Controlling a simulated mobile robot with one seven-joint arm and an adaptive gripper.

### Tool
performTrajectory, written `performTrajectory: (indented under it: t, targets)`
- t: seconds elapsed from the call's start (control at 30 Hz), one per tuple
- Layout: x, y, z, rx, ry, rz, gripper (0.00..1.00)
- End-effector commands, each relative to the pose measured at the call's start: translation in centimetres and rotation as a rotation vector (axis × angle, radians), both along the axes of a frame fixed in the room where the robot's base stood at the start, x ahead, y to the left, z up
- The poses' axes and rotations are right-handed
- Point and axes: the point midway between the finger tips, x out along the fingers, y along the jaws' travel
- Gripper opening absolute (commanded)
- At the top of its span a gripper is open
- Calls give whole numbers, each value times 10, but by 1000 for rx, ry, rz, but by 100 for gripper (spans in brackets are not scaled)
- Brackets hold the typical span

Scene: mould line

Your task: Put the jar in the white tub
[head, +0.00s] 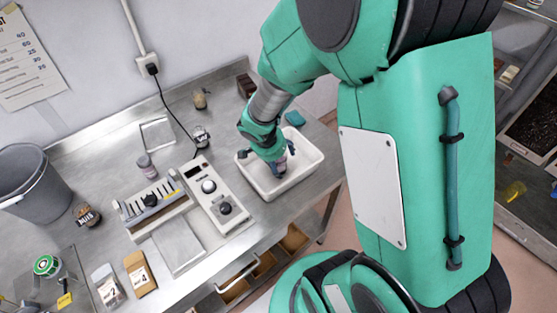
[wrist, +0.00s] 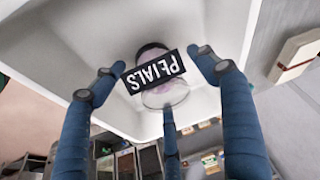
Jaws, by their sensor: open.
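The white tub (head: 313,157) stands on the steel bench, and my gripper (head: 277,164) reaches down into it. In the wrist view the tub's pale inside (wrist: 65,45) fills much of the picture. A clear jar (wrist: 165,95) with a black PETALS label and dark purple and pink colour shows inside the tub, between my spread fingers. My gripper (wrist: 160,88) is open, its blue fingertips around the jar with a gap at the sides. I cannot tell whether the jar rests on the tub's floor. In the head view my gripper mostly hides the jar.
A control box with knobs (head: 218,197) stands left of the tub.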

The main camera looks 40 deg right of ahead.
Motion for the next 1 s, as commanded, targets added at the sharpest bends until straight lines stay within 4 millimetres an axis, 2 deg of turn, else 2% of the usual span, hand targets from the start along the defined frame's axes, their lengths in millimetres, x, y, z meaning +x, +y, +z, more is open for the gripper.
performTrajectory:
  t: [0.1,0.27,0.6,0.8,1.0]
  targets:
    - [0,0,4,0,0,0,73]
    - [-1,6,21,0,-2,0,73]
    - [-7,25,75,-1,-4,0,73]
    - [-10,35,100,-2,-2,0,73]
    - [-12,40,113,-1,-1,0,73]
